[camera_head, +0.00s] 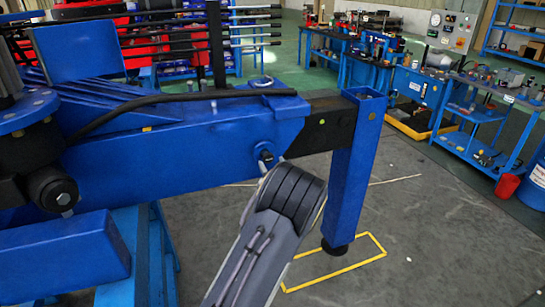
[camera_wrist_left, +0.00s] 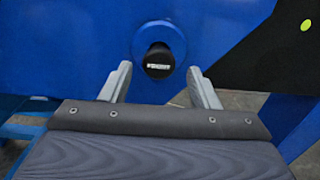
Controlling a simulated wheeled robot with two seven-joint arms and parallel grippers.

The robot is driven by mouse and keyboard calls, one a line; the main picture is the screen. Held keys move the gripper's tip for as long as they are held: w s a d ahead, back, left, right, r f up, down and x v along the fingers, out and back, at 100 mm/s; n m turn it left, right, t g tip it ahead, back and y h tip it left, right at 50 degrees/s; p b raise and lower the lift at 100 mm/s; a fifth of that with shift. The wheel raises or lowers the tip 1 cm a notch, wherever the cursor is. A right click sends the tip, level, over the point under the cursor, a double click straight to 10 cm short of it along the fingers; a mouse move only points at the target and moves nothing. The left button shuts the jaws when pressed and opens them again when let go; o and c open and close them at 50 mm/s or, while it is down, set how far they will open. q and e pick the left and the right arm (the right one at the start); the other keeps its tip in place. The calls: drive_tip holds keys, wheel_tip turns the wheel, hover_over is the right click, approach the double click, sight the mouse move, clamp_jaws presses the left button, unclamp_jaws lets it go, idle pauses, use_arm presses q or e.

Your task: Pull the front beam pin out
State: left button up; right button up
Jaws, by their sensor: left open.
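The front beam pin (camera_head: 266,158) sits in the side of the blue crane beam (camera_head: 190,145). In the left wrist view the pin (camera_wrist_left: 158,62) shows end-on as a black knob with a small white label, inside a round blue collar. My left gripper (camera_head: 273,175) is close in front of the beam, just below and right of the pin, its fingers mostly hidden in the head view. In the left wrist view my left gripper (camera_wrist_left: 158,80) is open, with one pale finger on each side of the knob. Contact cannot be told. My right gripper is out of view.
A black inner beam (camera_head: 325,125) leads to an upright blue leg (camera_head: 357,165) with a dark foot, right of the gripper. Yellow lines (camera_head: 335,272) mark the floor. A black knob (camera_head: 55,192) is at left.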

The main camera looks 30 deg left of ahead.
sight(269, 159)
use_arm(q)
drive_tip(key=shift+p+x, duration=0.3)
drive_tip(key=shift+x, duration=1.9)
drive_tip(key=shift+s, duration=0.1)
clamp_jaws()
drive_tip(key=v, duration=0.4)
drive_tip(key=shift+s+d+f+b, duration=0.15)
drive_tip(key=shift+s+d+b, duration=0.15)
drive_tip(key=shift+b, duration=0.1)
drive_tip(key=shift+w+f, duration=0.1)
